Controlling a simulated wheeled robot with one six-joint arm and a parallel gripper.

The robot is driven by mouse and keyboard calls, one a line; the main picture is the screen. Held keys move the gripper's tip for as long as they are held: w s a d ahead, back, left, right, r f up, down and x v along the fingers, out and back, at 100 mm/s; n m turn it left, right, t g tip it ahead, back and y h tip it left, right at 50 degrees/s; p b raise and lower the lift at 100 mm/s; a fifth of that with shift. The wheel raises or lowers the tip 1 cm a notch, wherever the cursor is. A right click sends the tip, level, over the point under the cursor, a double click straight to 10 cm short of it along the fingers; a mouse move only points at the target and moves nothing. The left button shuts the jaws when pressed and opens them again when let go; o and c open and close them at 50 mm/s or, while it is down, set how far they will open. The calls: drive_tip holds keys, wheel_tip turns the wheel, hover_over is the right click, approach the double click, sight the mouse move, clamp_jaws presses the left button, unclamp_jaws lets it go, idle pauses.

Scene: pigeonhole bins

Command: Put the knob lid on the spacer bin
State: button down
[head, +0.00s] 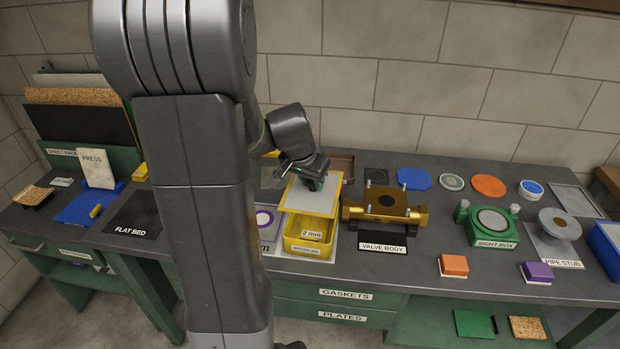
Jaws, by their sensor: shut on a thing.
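The knob lid (306,198) is a pale panel with a yellow edge and a dark green knob on top. My gripper (313,180) is shut on that knob, at the back of the yellow spacer bin (292,244). The lid shows over the rear part of the bin; I cannot tell whether it touches the rim. The front part of the bin is uncovered and shows a "2 mm" label inside. The bin stands on the bench near its front edge. My arm hides the area left of it.
The brass valve body (385,205) stands close on the right of the bin. Farther right are the green sight box (490,226) and the pipe stub (556,228). Discs lie along the back of the bench (450,205). A block wall rises behind.

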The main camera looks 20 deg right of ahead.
sight(305, 197)
drive_tip(key=shift+w+f, duration=0.1)
wheel_tip(305, 197, down, 8)
drive_tip(key=b, duration=0.8)
drive_tip(key=shift+b, duration=0.3)
drive_tip(key=shift+f+b, duration=0.95)
drive_tip(key=shift+b, duration=0.1)
drive_tip(key=c, duration=1.5)
unclamp_jaws()
drive_tip(key=shift+o, duration=0.2)
drive_tip(key=o, duration=0.6)
drive_tip(key=shift+c, duration=0.2)
drive_tip(key=shift+r, duration=0.1)
drive_tip(key=shift+p+v, duration=2.15)
drive_tip(key=shift+v, duration=1.85)
